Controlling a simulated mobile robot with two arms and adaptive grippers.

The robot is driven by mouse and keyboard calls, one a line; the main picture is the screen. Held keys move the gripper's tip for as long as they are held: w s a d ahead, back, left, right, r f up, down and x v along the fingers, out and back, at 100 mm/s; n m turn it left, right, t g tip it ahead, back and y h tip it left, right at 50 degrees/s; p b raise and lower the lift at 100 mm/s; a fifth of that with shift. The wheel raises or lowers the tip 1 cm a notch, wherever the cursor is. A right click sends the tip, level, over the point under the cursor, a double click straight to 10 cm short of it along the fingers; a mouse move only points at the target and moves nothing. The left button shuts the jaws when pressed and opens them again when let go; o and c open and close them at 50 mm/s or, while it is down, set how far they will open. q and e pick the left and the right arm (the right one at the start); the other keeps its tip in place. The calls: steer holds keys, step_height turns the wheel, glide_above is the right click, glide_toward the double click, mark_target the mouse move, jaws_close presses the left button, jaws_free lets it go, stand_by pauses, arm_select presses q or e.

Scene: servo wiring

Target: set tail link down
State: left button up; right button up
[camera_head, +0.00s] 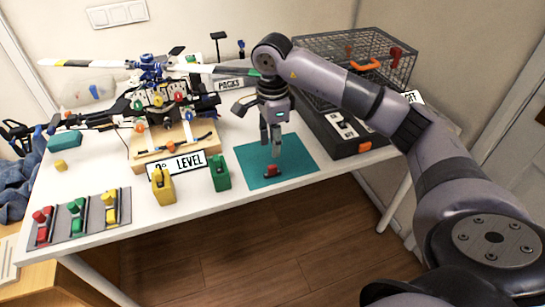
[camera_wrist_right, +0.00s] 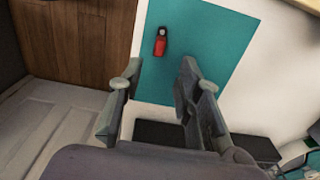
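A small red link (camera_head: 271,170) with a dark end lies on the teal mat (camera_head: 300,165) at the table's front; I take it to be the tail link. In the right wrist view the red link (camera_wrist_right: 160,45) lies flat on the mat (camera_wrist_right: 205,50), apart from the fingers. My right gripper (camera_head: 271,148) is above the mat, over the link. In the right wrist view my right gripper (camera_wrist_right: 158,78) is open, with nothing between its fingers. My left gripper is not in view.
A model helicopter (camera_head: 152,75) on a wooden stand is left of the mat. Green (camera_head: 220,175) and yellow (camera_head: 163,188) blocks stand nearby, as does a level sign (camera_head: 177,163). A rack of coloured pieces (camera_head: 90,213) is front left. A wire basket (camera_head: 350,50) and black case (camera_head: 345,130) are right.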

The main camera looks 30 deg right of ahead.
step_height(320, 180, up, 4)
steer(key=shift+f, duration=0.15)
